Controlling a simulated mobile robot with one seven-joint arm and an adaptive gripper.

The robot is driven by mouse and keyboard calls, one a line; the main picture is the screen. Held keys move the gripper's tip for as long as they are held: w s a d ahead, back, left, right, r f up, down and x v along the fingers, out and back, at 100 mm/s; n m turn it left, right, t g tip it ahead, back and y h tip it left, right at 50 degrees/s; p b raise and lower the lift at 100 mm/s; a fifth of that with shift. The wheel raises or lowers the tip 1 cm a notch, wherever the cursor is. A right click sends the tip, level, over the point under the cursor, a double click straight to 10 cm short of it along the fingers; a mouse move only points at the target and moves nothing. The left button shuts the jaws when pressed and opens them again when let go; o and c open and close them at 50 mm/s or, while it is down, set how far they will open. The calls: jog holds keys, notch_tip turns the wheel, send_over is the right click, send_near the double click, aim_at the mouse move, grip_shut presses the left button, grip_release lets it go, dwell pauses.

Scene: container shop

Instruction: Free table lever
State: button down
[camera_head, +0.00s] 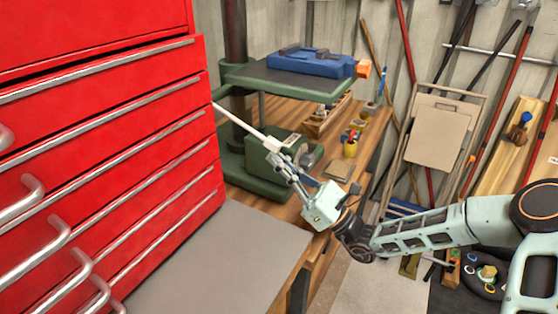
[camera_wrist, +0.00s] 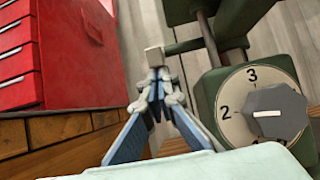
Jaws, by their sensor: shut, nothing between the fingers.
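A pale straight rod (camera_head: 240,122), which looks like the table lever, slants beside the green drill press base (camera_head: 255,187). Its far end passes behind the red cabinet's edge. In the wrist view a square pale block (camera_wrist: 154,56), apparently its near end, is just beyond my fingertips. My gripper (camera_head: 279,155) is shut and empty at this near end; it also shows in the wrist view (camera_wrist: 158,82). I cannot tell whether the fingertips touch the block. The press table (camera_head: 260,77) is above, with a blue vise (camera_head: 305,61) on it.
A red drawer cabinet (camera_head: 120,130) stands close on the left. A numbered dial with a grey knob (camera_wrist: 275,113) is close right of my fingers. A yellow cup (camera_head: 350,149) and wooden tray (camera_head: 318,122) are on the bench. A grey surface (camera_head: 210,260) in front is clear.

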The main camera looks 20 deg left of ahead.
notch_tip(320, 180, up, 12)
jog(key=d+h+p, duration=0.2)
jog(key=h+p, duration=0.2)
jog(key=p, duration=1.5)
jog(key=shift+d+h, duration=0.25)
jog(key=shift+h, duration=0.15)
jog(key=shift+s+f, duration=0.1)
